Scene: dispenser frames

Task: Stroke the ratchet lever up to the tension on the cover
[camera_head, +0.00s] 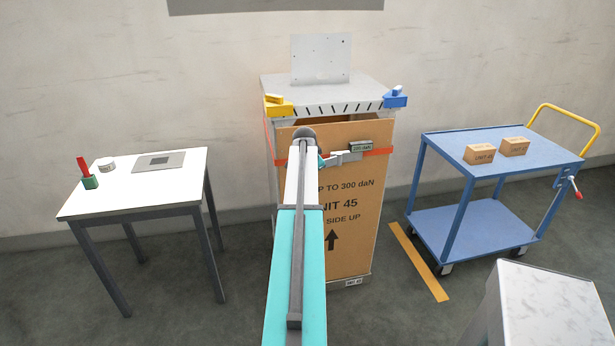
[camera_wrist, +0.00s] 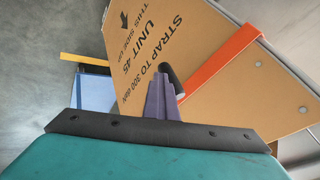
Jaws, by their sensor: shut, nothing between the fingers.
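A tall cardboard cover (camera_head: 358,228) stands in the middle, printed "STRAP TO 300 daN" and "UNIT 45" with an up arrow. An orange strap (camera_head: 377,152) crosses its upper part. A grey ratchet (camera_head: 346,157) sits on the strap, with a small readout (camera_head: 361,147) above it, too small to read surely. My arm hides the strap's left part and much of my gripper in the head view. In the wrist view my gripper (camera_wrist: 162,98) is shut and empty before the cover. A dark rounded bar (camera_wrist: 172,78), perhaps the lever, shows just behind the fingers; contact cannot be told.
A white table (camera_head: 135,196) with a red-and-green item, a cup and a grey plate stands left. A blue trolley (camera_head: 450,144) with two small boxes stands right. Yellow (camera_head: 280,107) and blue (camera_head: 396,98) blocks sit on the crate's top corners. A pale block (camera_head: 550,300) is front right.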

